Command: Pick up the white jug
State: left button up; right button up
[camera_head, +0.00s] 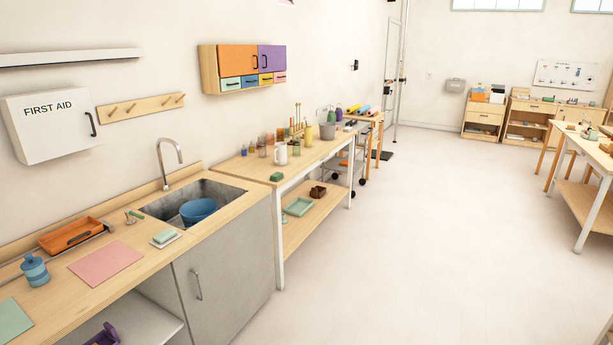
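The white jug (280,153) stands upright on the wooden table (309,160) beyond the sink counter, near the middle of the view. Its handle appears to face right. Small jars stand behind it and to its left, and a green block (276,177) lies nearer on the same table. Neither of my grippers shows in the head view.
The sink counter (223,214) with a blue basin (198,210) runs along the left wall. The table's lower shelf holds a pale green tray (298,206). Open floor (430,240) lies to the right. Another table (590,150) stands at far right.

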aim_at(281, 148)
jog(key=i+z, duration=0.35)
jog(key=i, duration=1.7)
jog(key=i+l+u, duration=0.15)
jog(key=i+u, duration=0.2)
jog(key=i, duration=0.25)
jog(key=i+l+u, duration=0.4)
jog(key=i, duration=0.2)
jog(key=i+l+u, duration=1)
jog(key=l, duration=0.3)
